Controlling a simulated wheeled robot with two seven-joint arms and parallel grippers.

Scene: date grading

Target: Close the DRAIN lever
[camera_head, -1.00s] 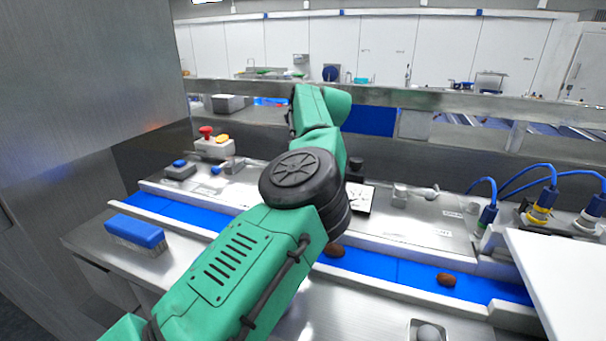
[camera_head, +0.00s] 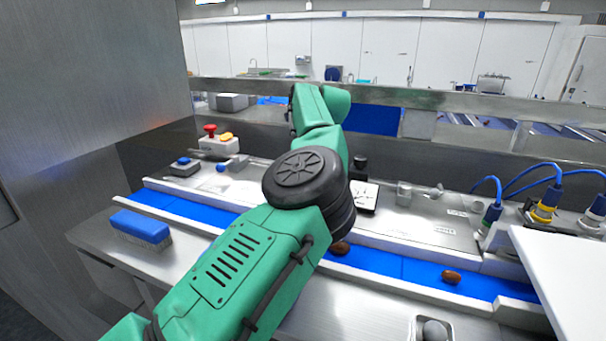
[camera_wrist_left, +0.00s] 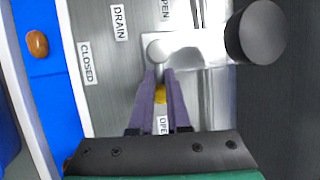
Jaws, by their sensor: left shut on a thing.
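The DRAIN lever shows in the left wrist view, with a rounded silver end (camera_wrist_left: 157,50) just beyond my fingertips. Beside it are a DRAIN label (camera_wrist_left: 119,22), a CLOSED label (camera_wrist_left: 85,62) and an OPEN label (camera_wrist_left: 165,9); another, partly cut off, OPEN label (camera_wrist_left: 163,125) lies lower down. My left gripper (camera_wrist_left: 160,76) has its purple fingers close together on the lever, with a bit of yellow between them. In the head view my green left arm hides the gripper and this lever. My right gripper is not in view.
A blue belt (camera_head: 400,268) carries brown dates (camera_head: 452,277). A dark cylinder (camera_wrist_left: 258,32) stands right of my fingers in the wrist view. A blue brush (camera_head: 140,227), a red-button box (camera_head: 218,143), a second silver lever (camera_head: 428,191) and cabled plugs (camera_head: 546,205) are around the bench.

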